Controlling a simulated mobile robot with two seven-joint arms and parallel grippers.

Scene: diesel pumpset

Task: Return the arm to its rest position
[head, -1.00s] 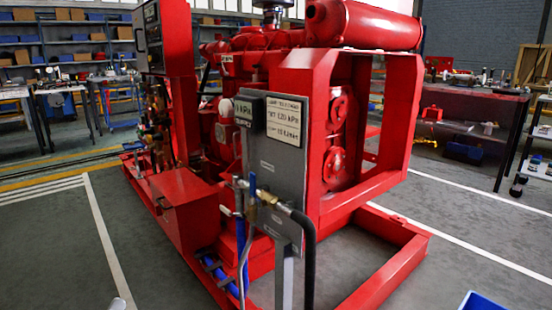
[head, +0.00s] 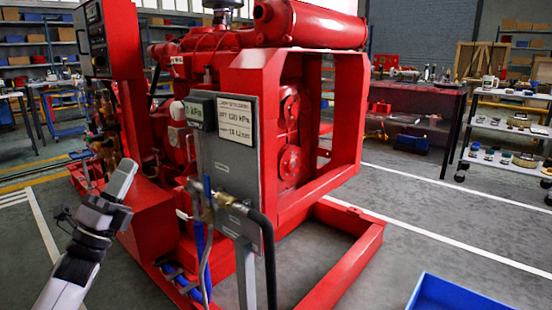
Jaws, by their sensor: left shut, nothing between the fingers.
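My left gripper (head: 122,180) is at the left of the head view, on the arm that comes in from the lower left. Its fingers are shut and empty, pointing up and to the right. It appears in front of the red diesel pumpset (head: 150,215), and I cannot tell how wide the gap is. A grey panel (head: 228,165) with printed labels and a small dark display box (head: 199,113) stands on the pumpset's near side. Brass valve fittings and a black hose (head: 265,245) are at its lower part. My right gripper is not in view.
A blue bin (head: 470,297) shows at the lower right edge. A workbench (head: 425,93) and a shelf of small parts (head: 508,128) stand at the back right. Blue-grey shelving is at the back left.

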